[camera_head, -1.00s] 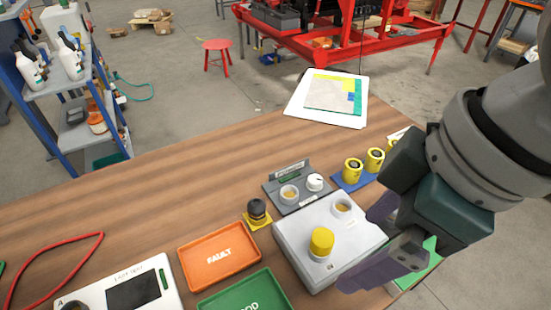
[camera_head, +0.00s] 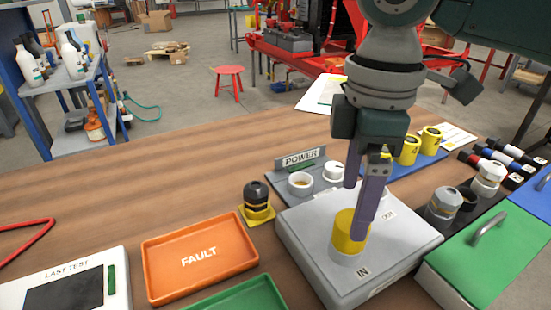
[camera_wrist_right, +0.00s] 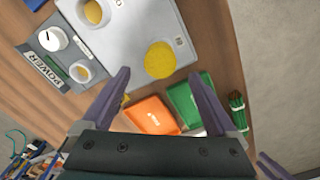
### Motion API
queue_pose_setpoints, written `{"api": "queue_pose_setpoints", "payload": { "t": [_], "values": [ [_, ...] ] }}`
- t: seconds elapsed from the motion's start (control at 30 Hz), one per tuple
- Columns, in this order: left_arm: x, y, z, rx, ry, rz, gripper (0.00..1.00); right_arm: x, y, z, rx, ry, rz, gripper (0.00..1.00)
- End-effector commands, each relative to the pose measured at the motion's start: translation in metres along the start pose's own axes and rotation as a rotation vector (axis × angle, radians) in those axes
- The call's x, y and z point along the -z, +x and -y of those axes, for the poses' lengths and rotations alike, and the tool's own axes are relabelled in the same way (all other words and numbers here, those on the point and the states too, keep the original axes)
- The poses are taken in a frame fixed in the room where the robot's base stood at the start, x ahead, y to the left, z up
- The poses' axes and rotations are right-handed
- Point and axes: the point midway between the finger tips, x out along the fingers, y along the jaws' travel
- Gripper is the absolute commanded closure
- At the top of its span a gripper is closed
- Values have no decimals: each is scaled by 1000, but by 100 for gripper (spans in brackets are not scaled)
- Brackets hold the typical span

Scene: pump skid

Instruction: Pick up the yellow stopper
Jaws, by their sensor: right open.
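The yellow stopper (camera_head: 346,236) stands upright in the port marked IN on the grey box (camera_head: 312,262). In the right wrist view the yellow stopper (camera_wrist_right: 160,60) shows end-on, between and just beyond the fingertips. My right gripper (camera_head: 356,210) is open and points down, its purple fingers around or just above the stopper. One finger hides part of the stopper's right side in the head view. I cannot tell whether the fingers touch it. The OUT port is partly hidden behind the gripper.
An orange FAULT tray (camera_head: 163,289) and a green tray (camera_head: 270,293) lie left of the box. A black knob on a yellow base (camera_head: 257,212) and the POWER panel (camera_head: 327,183) stand close by. Yellow cups (camera_head: 410,151) and a green lid with a handle (camera_head: 470,275) are right.

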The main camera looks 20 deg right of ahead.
Motion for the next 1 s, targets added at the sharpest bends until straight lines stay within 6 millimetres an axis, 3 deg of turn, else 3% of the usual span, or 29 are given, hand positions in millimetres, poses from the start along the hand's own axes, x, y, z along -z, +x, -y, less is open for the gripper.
{"api": "queue_pose_setpoints", "payload": {
  "t": [0.4,0.7,1.0],
  "values": [
    [-3,8,0,0,-1,0,50,-4,54,1,1,-1,0,6],
    [-3,8,0,0,-1,0,50,-4,57,0,-2,-1,0,7],
    [-3,8,0,-1,-1,0,50,-4,57,0,-1,-1,0,41]
  ]
}}
